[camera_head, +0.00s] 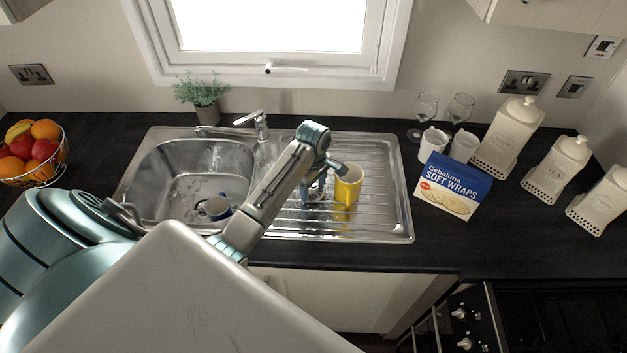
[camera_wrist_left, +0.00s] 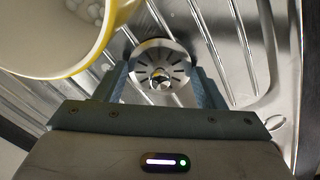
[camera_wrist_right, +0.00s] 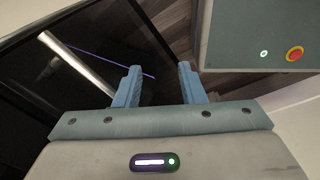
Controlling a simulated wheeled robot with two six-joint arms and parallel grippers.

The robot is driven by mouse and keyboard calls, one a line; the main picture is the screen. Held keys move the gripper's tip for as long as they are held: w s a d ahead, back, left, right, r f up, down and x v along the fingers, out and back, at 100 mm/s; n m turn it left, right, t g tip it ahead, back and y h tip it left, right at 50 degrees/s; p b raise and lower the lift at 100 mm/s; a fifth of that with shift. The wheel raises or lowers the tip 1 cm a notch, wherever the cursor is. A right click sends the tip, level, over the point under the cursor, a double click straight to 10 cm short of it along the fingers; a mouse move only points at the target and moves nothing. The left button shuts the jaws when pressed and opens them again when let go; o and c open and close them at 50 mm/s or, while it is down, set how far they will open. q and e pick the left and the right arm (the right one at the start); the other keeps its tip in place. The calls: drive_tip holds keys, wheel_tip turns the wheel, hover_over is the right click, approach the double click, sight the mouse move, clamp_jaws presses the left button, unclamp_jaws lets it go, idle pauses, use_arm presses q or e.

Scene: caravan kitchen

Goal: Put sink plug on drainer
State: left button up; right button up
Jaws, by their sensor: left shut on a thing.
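The sink plug (camera_wrist_left: 160,66), a round metal disc with slots, sits between the fingers of my left gripper (camera_wrist_left: 160,78), which is shut on it. In the left wrist view the ridged drainer (camera_wrist_left: 228,40) lies directly below; I cannot tell whether the plug touches it. In the head view my left gripper (camera_head: 317,188) is low over the left-middle of the drainer (camera_head: 385,205), and the plug is hardly visible there. My right gripper (camera_wrist_right: 160,78) is open and empty in the right wrist view, above a dark surface, and is out of the head view.
A yellow mug (camera_head: 347,186) stands on the drainer, close beside my left gripper. A soft wraps box (camera_head: 450,187) stands right of the drainer. The drainer's right side is clear.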

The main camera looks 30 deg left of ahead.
sight(314, 186)
use_arm(q)
drive_tip(key=shift+f, duration=0.1)
use_arm(e)
drive_tip(key=shift+d, duration=0.1)
use_arm(q)
drive_tip(key=o, duration=1)
use_arm(e)
drive_tip(key=shift+d, duration=0.25)
use_arm(q)
wheel_tip(314, 186, up, 5)
drive_tip(key=shift+r+b, duration=0.2)
drive_tip(key=shift+b, duration=0.95)
drive_tip(key=shift+r+p, duration=0.5)
drive_tip(key=shift+r, duration=0.2)
drive_tip(key=shift+s+r, duration=0.1)
drive_tip(key=shift+r, duration=0.4)
use_arm(e)
drive_tip(key=shift+a+f, duration=0.2)
drive_tip(key=shift+f, duration=0.4)
